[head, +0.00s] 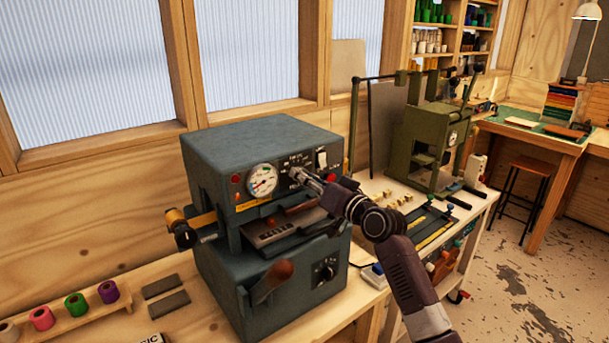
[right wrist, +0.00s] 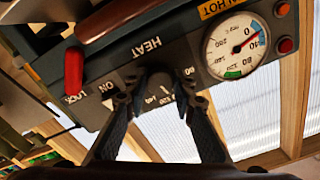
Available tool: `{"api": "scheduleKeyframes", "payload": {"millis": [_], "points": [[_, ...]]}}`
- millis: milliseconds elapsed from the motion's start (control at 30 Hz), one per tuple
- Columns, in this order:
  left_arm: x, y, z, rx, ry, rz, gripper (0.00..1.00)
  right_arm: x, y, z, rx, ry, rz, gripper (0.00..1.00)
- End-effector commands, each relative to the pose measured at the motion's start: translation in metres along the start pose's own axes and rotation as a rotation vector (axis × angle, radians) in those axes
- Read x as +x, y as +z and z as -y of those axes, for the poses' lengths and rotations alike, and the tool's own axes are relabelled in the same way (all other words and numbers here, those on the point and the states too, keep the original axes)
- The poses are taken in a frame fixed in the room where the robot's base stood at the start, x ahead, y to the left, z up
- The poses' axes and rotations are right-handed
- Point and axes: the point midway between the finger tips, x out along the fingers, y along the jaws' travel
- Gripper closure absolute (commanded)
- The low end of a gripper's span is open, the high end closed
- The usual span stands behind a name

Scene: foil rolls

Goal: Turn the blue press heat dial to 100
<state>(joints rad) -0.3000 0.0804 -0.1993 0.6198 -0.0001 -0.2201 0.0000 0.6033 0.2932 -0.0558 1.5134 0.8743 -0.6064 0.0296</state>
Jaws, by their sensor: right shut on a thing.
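The blue press (head: 262,137) stands on the bench at the centre of the head view. Its heat dial (right wrist: 160,83) is a small grey knob under the word HEAT, upside down in the right wrist view. Marks such as 60, 80, 120 and 140 show around it; the dial's pointer cannot be read. My right gripper (head: 306,179) reaches the press's front panel from the right. In the right wrist view my right gripper (right wrist: 160,97) has its fingers shut on the dial, one on each side. My left gripper is not in view.
A round temperature gauge (head: 262,180) is beside the dial, its needle near the low end. A red lever (right wrist: 74,70) marked LOCK is on the dial's other side. A lower dial (head: 325,271) and a brown-knobbed handle (head: 272,281) are below. A green press (head: 424,139) stands behind.

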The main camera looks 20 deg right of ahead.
Motion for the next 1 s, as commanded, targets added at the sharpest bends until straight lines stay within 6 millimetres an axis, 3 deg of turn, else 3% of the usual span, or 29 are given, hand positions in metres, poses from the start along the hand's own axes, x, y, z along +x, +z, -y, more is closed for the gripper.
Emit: {"api": "scheduleKeyframes", "payload": {"millis": [467, 500, 633, 1000], "points": [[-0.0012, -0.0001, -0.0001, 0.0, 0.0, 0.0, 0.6, -0.0001, -0.0002, -0.0002, 0.022, 0.0, -0.001, 1.0], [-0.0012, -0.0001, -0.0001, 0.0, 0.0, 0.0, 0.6, -0.0001, -0.0002, -0.0002, 0.022, 0.0, -0.001, 0.75], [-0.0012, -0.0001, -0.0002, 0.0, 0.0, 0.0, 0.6, -0.0001, -0.0002, -0.0002, 0.022, 0.0, -0.001, 0.61], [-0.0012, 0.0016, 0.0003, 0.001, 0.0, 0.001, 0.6, -0.0029, 0.0, -0.0004, 0.021, 0.0, -0.001, 0.58]]}}
